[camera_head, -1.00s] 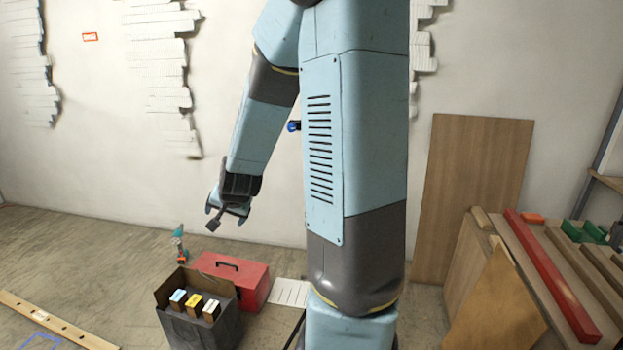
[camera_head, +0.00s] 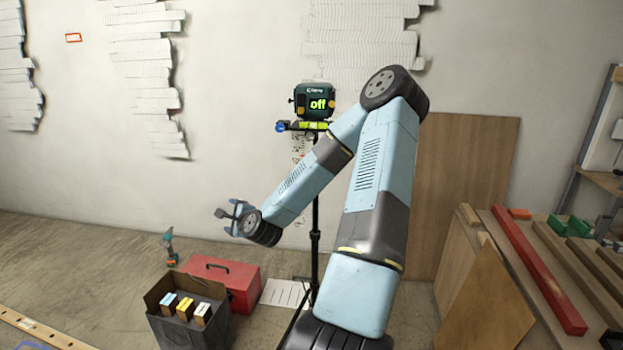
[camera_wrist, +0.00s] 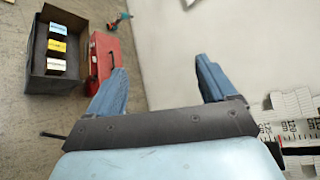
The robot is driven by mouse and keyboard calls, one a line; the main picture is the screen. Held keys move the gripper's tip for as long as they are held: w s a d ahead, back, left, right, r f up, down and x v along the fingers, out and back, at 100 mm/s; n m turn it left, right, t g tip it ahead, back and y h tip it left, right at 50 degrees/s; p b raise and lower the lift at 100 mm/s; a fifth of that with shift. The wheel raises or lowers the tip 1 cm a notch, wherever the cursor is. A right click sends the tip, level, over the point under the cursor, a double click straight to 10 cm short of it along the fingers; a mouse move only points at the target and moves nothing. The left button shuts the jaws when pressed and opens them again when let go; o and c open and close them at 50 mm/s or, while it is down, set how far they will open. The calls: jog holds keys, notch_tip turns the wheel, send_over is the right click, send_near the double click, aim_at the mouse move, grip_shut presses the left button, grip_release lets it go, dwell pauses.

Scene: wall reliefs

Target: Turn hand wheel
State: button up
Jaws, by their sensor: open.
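No other wheel shows. My gripper (camera_head: 231,213) is open and empty, below and left of the knob, well apart from it. In the wrist view its two blue fingers (camera_wrist: 161,68) are spread with nothing between them. The knob does not show there.
A black tripod pole (camera_head: 315,225) stands before the wall, partly behind my arm. A black box (camera_head: 215,335) with small cartons, a red toolbox (camera_head: 240,283) and a drill (camera_head: 169,248) are on the floor. Wooden boards (camera_head: 478,190) lean at the right.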

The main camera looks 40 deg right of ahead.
jog(key=s+d+r+m+g+h, duration=0.1)
jog(key=s+d+m+h, duration=0.25)
jog(key=d+m, duration=0.4)
jog(key=s+d+r+m+g+h, duration=0.1)
jog(key=s+d+m+h, duration=0.1)
jog(key=d+m+h, duration=0.45)
jog(key=s+d+r+m+g+h, duration=0.1)
jog(key=s+d+r+m+h, duration=0.15)
jog(key=d+m, duration=0.6)
jog(key=s+x, duration=0.1)
jog(key=x, duration=1.2)
jog(key=shift+w+d+f+h, duration=0.2)
jog(key=shift+w+d+h, duration=0.15)
jog(key=shift+d, duration=0.35)
jog(key=shift+s, duration=0.1)
jog(key=c, duration=1)
jog(key=shift+a, duration=0.2)
jog(key=shift+c, duration=0.3)
jog(key=shift+d+n, duration=0.1)
jog(key=shift+n, duration=0.15)
